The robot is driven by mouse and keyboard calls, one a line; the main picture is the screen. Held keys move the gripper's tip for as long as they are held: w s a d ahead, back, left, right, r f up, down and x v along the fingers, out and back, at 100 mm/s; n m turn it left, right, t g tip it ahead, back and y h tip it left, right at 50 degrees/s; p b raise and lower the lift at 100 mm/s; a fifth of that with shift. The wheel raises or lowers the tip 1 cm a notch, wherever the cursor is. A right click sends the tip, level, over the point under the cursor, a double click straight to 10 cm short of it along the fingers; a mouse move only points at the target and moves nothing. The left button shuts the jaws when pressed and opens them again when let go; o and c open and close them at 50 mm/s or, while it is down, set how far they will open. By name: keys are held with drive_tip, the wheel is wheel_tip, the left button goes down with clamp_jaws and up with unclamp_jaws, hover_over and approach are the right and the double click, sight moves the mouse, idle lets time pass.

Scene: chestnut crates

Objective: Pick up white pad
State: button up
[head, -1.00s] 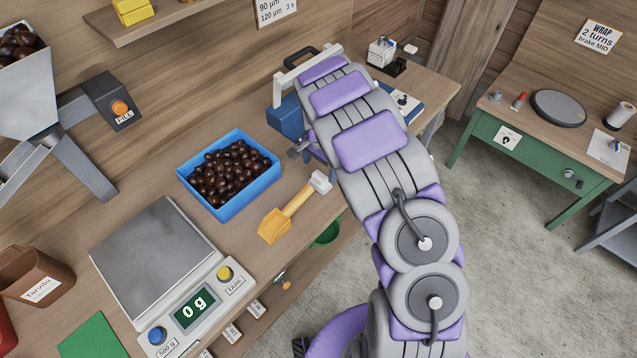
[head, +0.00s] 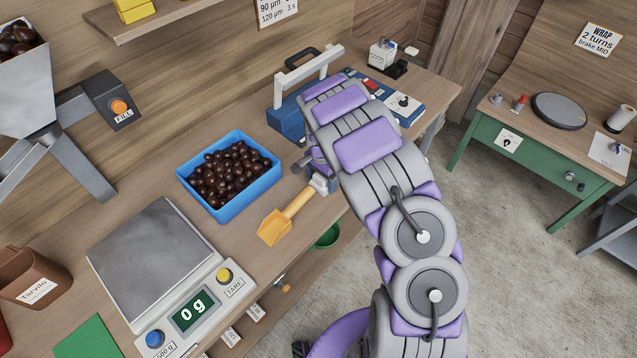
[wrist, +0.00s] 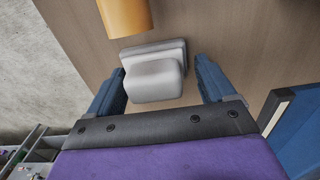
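The white pad (wrist: 155,72) is a pale, rounded block at the end of the yellow scoop's handle (wrist: 125,15). In the head view the pad (head: 319,184) sits at the upper right end of the yellow scoop (head: 275,226), partly hidden by my gripper. In the wrist view my gripper (wrist: 160,70) is open, with one blue finger on each side of the pad. The height of the fingers over the table is hard to tell.
A blue crate of chestnuts (head: 215,210) stands left of my gripper. A blue machine with a white frame (head: 290,122) is just behind it. A scale (head: 160,262) reading 0 g is at the lower left. The bench's front edge is close to the scoop.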

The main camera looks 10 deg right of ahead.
drive_tip(key=shift+d, duration=0.55)
drive_tip(key=c, duration=0.7)
drive_tip(key=shift+a, duration=0.4)
drive_tip(key=shift+r, duration=0.35)
drive_tip(key=r, duration=0.2)
drive_tip(key=r+p, duration=0.1)
drive_tip(key=r, duration=0.5)
drive_tip(key=shift+d+r+p, duration=0.15)
drive_tip(key=shift+d+p, duration=0.1)
drive_tip(key=shift+p, duration=0.05)
drive_tip(key=shift+a+r, duration=0.15)
drive_tip(key=shift+r, duration=0.35)
